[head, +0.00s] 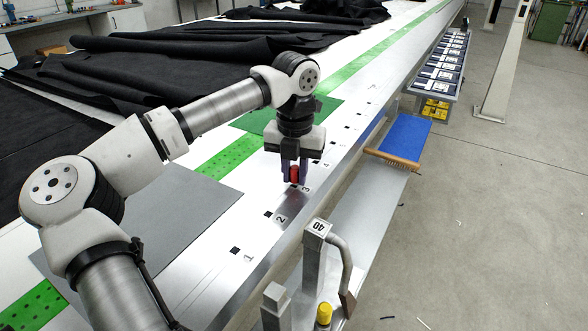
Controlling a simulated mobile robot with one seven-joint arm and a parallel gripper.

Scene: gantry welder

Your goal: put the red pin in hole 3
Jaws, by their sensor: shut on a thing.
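My gripper (294,176) points down over the white table edge strip and is shut on the red pin (294,174). The red pin stands upright between the fingers, right beside the printed number 3 (306,188). Hole 3 itself is hidden behind the fingers and pin. I cannot tell whether the pin's lower end is in the hole or just above it. Hole 2 (268,214) and hole 1 (235,251) show as empty dark squares nearer to me.
More dark holes (333,142) run along the strip beyond the gripper. A grey sheet (170,215) and a green sheet (255,120) lie on the table, with black cloth (150,75) behind. A grey post marked 40 (316,232) and a yellow-capped post (324,313) stand at the near edge.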

